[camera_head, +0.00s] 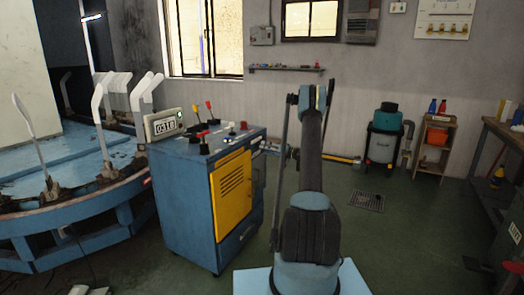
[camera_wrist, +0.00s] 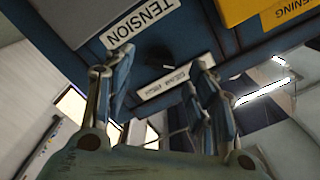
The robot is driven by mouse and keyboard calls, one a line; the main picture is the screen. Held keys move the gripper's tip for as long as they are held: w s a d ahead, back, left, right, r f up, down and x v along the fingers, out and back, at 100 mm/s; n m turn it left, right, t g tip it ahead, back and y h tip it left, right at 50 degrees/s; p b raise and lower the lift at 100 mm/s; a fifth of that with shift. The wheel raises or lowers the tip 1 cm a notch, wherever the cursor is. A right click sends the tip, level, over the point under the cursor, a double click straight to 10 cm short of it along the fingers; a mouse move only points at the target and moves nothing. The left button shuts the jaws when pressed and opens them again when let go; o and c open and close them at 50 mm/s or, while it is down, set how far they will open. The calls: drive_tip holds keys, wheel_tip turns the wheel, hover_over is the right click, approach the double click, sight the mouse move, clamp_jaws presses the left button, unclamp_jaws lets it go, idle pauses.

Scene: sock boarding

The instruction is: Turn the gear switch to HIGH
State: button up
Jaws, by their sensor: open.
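The blue control cabinet (camera_head: 185,210) stands left of centre in the head view, with a yellow slatted door and several levers and buttons on top. In the wrist view its blue panel (camera_wrist: 195,38) appears upside down. It carries a TENSION label (camera_wrist: 142,23) and a second pale label (camera_wrist: 175,80) too small to read surely. A small dark knob (camera_wrist: 159,57) sits between these labels; I cannot tell for certain that it is the gear switch, nor its setting. My gripper (camera_wrist: 165,95) is open and empty, its fingers spread to either side below the knob, apparently apart from it.
A display box (camera_head: 163,125) reading 0318 stands beside the cabinet top. A round blue machine (camera_head: 70,235) with upright white sock forms is at the left. A vacuum (camera_head: 383,135) and a small shelf (camera_head: 432,150) stand by the back wall.

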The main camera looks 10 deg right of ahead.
sight(258, 146)
drive_tip(key=shift+x, duration=1.8)
drive_tip(key=shift+c, duration=0.3)
drive_tip(key=c, duration=1)
drive_tip(key=shift+d, duration=0.15)
